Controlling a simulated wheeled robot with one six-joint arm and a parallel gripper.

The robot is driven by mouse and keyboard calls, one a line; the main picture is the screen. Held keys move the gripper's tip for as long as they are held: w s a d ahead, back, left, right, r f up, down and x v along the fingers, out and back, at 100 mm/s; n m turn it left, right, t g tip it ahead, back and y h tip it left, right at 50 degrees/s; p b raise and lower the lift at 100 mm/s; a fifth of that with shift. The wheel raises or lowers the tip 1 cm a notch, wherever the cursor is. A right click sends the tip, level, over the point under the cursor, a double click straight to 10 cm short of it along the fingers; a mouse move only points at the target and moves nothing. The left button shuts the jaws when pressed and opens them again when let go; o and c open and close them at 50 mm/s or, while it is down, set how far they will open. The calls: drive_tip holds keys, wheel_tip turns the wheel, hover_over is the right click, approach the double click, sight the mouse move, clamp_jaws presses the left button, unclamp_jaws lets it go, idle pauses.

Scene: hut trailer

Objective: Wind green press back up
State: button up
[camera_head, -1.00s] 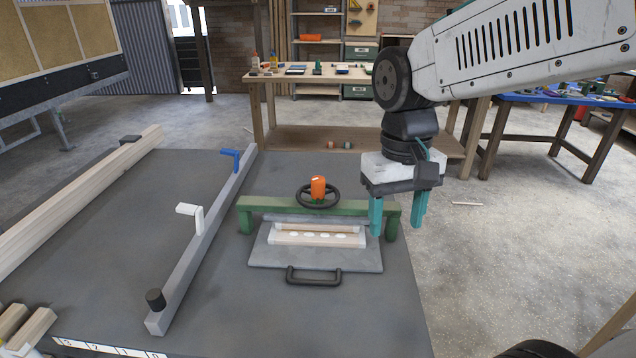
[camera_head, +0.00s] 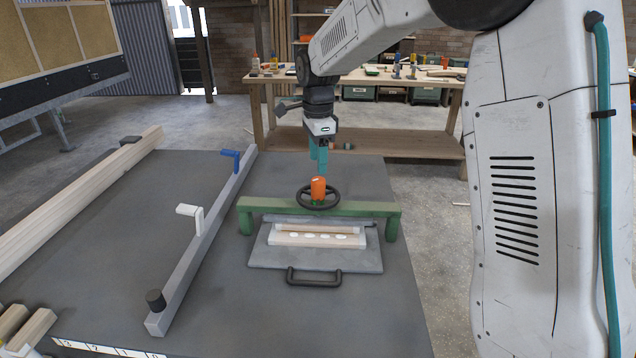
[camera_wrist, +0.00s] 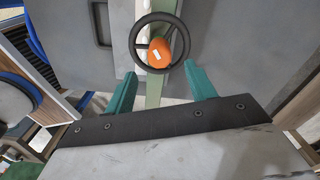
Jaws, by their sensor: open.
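The green press (camera_head: 262,204) stands on the grey table, a beam on two legs. A black handwheel (camera_head: 302,200) with an orange knob (camera_head: 318,188) sits on top of the beam. Below it, a light wooden piece with white spots (camera_head: 290,240) lies on a grey plate (camera_head: 265,258) with a black handle (camera_head: 314,281). My gripper (camera_head: 319,160) points down just above and behind the orange knob, with nothing between its fingers. In the wrist view the open teal fingers (camera_wrist: 163,84) lie either side of the beam, with the wheel (camera_wrist: 138,30) and knob (camera_wrist: 159,53) beyond the tips.
A long grey bar (camera_head: 205,235) with a white crank (camera_head: 190,213) and a blue crank (camera_head: 231,158) lies left of the press. Timber beams (camera_head: 80,200) lie farther left. A wooden workbench (camera_head: 420,80) stands behind the table.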

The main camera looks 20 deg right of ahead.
sight(318, 179)
wheel_tip(318, 179, down, 8)
drive_tip(key=shift+r, duration=0.15)
idle(0.3)
drive_tip(key=c, duration=1)
